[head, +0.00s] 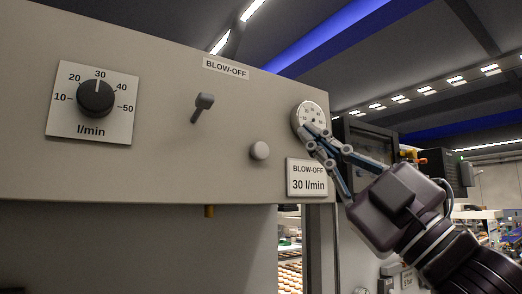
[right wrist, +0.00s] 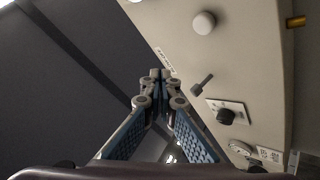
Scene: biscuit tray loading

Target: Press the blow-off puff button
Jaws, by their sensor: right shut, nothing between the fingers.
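The button (head: 259,150) is a pale round knob on the grey panel (head: 150,175), below and right of the BLOW-OFF label (head: 226,68). The button also shows near the top of the right wrist view (right wrist: 204,22). My right gripper (head: 307,132) is shut and empty, to the right of the button and apart from it in the head view. Its fingertips overlap the lower part of a round gauge (head: 308,112); whether they touch it I cannot tell. The closed fingertips also show mid-frame in the right wrist view (right wrist: 160,73). My left gripper is not in view.
A grey toggle lever (head: 203,105) stands out left of the button. Farther left is a black l/min dial (head: 96,97), set near 30. A "BLOW-OFF 30 l/min" plate (head: 308,178) sits below the gauge. A dark box (head: 368,150) stands beyond the panel's right edge.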

